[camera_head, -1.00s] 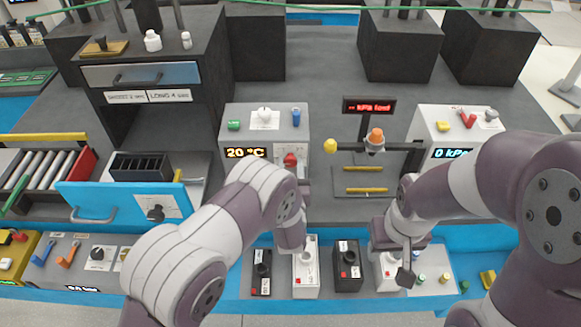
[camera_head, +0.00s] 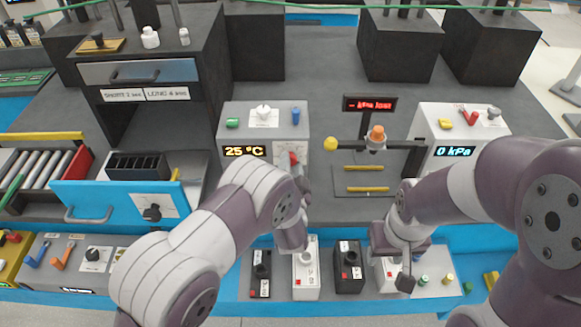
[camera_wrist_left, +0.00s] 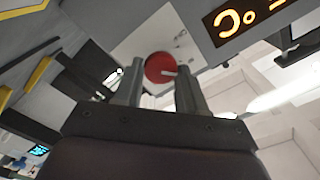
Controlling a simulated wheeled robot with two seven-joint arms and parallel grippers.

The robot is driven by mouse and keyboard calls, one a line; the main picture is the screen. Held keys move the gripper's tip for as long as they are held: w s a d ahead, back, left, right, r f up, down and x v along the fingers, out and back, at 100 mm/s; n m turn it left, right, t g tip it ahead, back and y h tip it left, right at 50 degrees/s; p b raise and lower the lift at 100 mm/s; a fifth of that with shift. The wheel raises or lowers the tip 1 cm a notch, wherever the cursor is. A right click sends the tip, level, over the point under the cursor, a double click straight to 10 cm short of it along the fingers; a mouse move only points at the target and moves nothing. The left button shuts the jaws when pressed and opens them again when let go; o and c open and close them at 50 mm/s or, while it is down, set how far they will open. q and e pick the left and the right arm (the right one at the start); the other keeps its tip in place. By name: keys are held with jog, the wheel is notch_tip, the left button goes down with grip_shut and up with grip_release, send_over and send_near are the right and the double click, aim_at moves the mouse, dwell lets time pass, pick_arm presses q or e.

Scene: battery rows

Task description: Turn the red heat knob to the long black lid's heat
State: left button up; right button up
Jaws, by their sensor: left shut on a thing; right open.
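The red heat knob (camera_head: 292,158) is on the front of a grey box (camera_head: 227,119) at the centre. Its display (camera_head: 245,151) reads 25 °C. The knob also shows in the left wrist view (camera_wrist_left: 160,68), with a pale pointer mark on it. My left gripper (camera_wrist_left: 160,85) is shut on the knob, one finger on each side. My right gripper (camera_head: 397,270) is open, low at the right by a white battery-like block, its fingertips partly hidden. Several blocks with black or white bodies stand in the front row, among them a black one (camera_head: 348,270) and a white one (camera_head: 306,275); their lids are too small to identify.
A box (camera_head: 460,122) reading 0 kPa is farther right.

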pick_arm(q)
jog(key=m, duration=0.4)
jog(key=shift+d+f+m, duration=0.1)
jog(key=shift+f+m, duration=0.05)
jog(key=shift+m, duration=0.15)
jog(key=shift+s+f+m, duration=0.1)
jog(key=shift+m, duration=1.7)
jog(key=o, duration=1)
jog(key=s+b, duration=0.2)
jog(key=s, duration=1)
jog(key=shift+s, duration=0.4)
